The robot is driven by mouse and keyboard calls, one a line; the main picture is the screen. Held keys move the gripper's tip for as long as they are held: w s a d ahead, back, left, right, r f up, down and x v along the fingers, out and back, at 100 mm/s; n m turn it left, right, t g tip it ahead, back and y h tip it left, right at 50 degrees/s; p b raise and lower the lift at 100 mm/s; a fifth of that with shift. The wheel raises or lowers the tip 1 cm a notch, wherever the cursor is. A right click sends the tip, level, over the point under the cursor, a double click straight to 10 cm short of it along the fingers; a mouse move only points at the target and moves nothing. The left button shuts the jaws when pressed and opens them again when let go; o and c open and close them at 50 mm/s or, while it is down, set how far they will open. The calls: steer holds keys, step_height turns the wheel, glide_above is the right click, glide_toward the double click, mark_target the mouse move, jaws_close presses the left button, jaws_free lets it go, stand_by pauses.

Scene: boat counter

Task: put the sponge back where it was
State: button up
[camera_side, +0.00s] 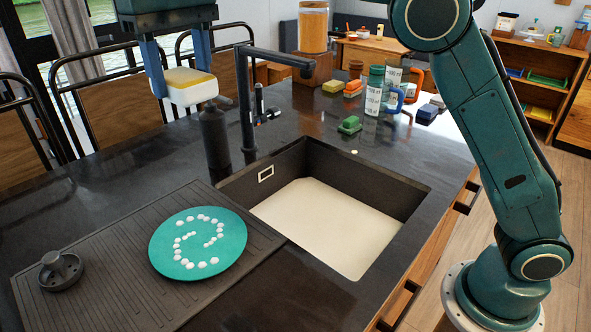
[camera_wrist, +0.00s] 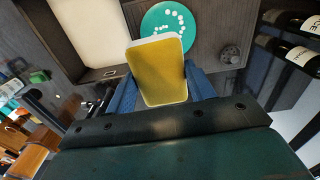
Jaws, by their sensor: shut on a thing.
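The sponge (camera_side: 190,87) is a pale block with a yellow top layer, held in the air over the far left part of the counter. My gripper (camera_side: 180,80) is shut on it, with one blue finger at each side. In the wrist view the sponge (camera_wrist: 160,72) shows its yellow face between the blue fingers of my gripper (camera_wrist: 162,92). In the side view it appears just above and left of a dark bottle (camera_side: 214,145); I cannot tell the exact gap. No surface touches the sponge from below.
The sink (camera_side: 325,225) has a tall dark tap (camera_side: 247,100) behind it. A teal plate (camera_side: 198,243) with white dots lies on the ribbed drainboard (camera_side: 120,295), near a dark round fitting (camera_side: 62,270). A green block (camera_side: 349,125) and labelled containers (camera_side: 373,95) stand beyond the sink.

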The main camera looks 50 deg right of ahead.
steer(key=w+d+m, duration=0.1)
steer(key=d+m, duration=0.1)
steer(key=d, duration=0.7)
steer(key=w+d+m, duration=0.1)
steer(key=d+m, duration=0.2)
steer(key=d, duration=0.7)
steer(key=w+d+m, duration=0.1)
steer(key=d+m, duration=0.1)
steer(key=d, duration=0.8)
steer(key=shift+w+d+r+m, duration=0.1)
steer(key=shift+d+r+m, duration=0.05)
steer(key=shift+m, duration=0.15)
steer(key=s+d+m, duration=0.5)
steer(key=s+d, duration=0.6)
steer(key=d, duration=0.4)
steer(key=s+d+m, duration=0.6)
steer(key=s+d, duration=0.5)
steer(key=d, duration=0.5)
step_height(320, 180, down, 11)
steer(key=shift+s+f, duration=0.2)
steer(key=shift+a+f, duration=0.1)
step_height(320, 180, down, 16)
steer(key=shift+r, duration=0.2)
